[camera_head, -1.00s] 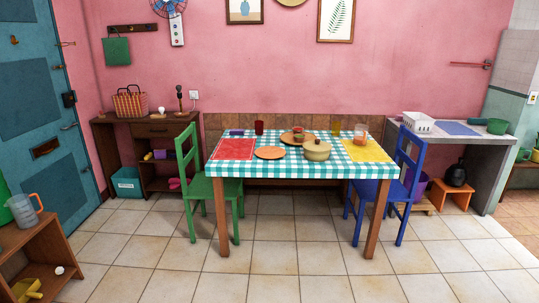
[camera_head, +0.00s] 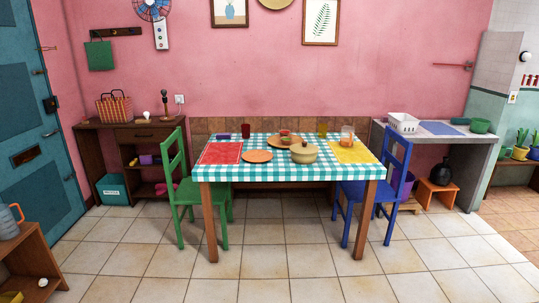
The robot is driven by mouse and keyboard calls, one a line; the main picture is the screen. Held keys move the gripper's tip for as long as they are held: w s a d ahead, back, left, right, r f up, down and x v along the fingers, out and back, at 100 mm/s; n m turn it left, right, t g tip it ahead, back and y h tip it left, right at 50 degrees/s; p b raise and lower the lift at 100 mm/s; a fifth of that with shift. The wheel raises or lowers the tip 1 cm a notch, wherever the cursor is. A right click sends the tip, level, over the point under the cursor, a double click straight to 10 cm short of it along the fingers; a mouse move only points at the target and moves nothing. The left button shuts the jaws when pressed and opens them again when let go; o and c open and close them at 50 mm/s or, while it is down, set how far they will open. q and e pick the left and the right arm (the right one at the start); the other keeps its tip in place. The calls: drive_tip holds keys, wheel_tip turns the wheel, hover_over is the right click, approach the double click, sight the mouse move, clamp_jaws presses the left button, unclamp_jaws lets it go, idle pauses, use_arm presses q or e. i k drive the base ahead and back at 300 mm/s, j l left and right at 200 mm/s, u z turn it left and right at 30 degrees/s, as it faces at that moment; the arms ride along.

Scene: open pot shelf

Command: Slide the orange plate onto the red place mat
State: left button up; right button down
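The orange plate (camera_head: 257,156) lies flat on the checked table, left of the middle. The red place mat (camera_head: 221,153) lies flat to its left, near the table's left end. The plate sits beside the mat's right edge, and I cannot tell whether they touch. Neither of my grippers shows in the head view.
The table (camera_head: 290,172) has a teal checked cloth. A lidded pot (camera_head: 304,153) stands right of the plate, and a yellow mat (camera_head: 352,153) lies further right. A green chair (camera_head: 178,190) stands at the left, a blue chair (camera_head: 386,190) at the right. Tiled floor in front is clear.

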sight(254, 156)
drive_tip(key=i+j, duration=0.1)
drive_tip(key=i, duration=1.5)
drive_tip(key=j+z, duration=0.05)
